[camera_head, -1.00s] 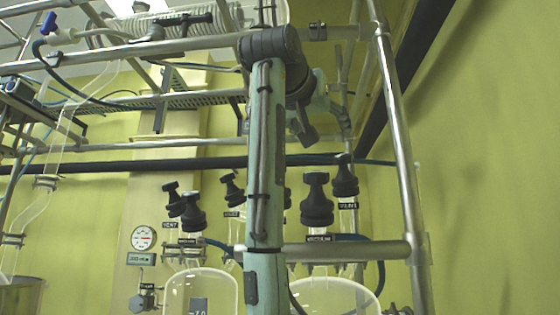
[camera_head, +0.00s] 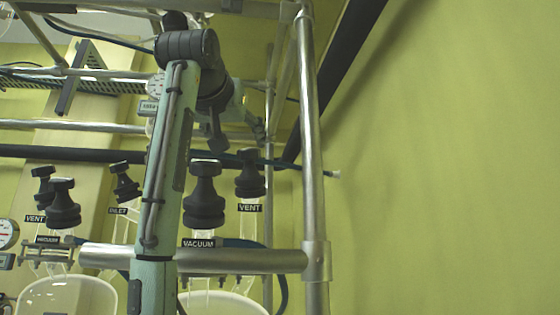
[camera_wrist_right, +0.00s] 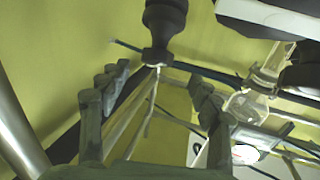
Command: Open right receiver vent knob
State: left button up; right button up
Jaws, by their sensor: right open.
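The right receiver vent knob (camera_head: 250,173) is black and ribbed, with a VENT label below it, left of the upright metal post in the head view. My right arm rises in front of the glassware. My right gripper (camera_head: 232,118) is in the head view, above and left of this knob in the picture, its fingers partly hidden. In the right wrist view, my right gripper (camera_wrist_right: 158,82) is open with nothing between its fingers. A black knob (camera_wrist_right: 165,22) shows beyond the fingertips, near the top centre; its label is not visible. My left gripper is not in view.
A black VACUUM knob (camera_head: 204,195) stands just left of the vent knob. Another VENT knob (camera_head: 43,186) and an INLET knob (camera_head: 125,182) are farther left. A metal post (camera_head: 310,150) and crossbar (camera_head: 240,261) frame the area. The right wall side is clear.

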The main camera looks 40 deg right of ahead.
aim_at(247, 149)
jog(key=shift+d, duration=0.45)
jog(key=p+x, duration=0.1)
jog(key=x, duration=0.5)
jog(key=shift+r, duration=0.1)
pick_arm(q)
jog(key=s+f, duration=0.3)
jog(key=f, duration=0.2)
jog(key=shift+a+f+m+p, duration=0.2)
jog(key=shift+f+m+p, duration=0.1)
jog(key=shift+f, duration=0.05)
pick_arm(e)
jog(key=shift+w+d, duration=0.4)
jog(key=shift+w, duration=0.1)
jog(key=c, duration=1.1)
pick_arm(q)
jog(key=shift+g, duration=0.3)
pick_arm(e)
jog(key=shift+c, duration=0.3)
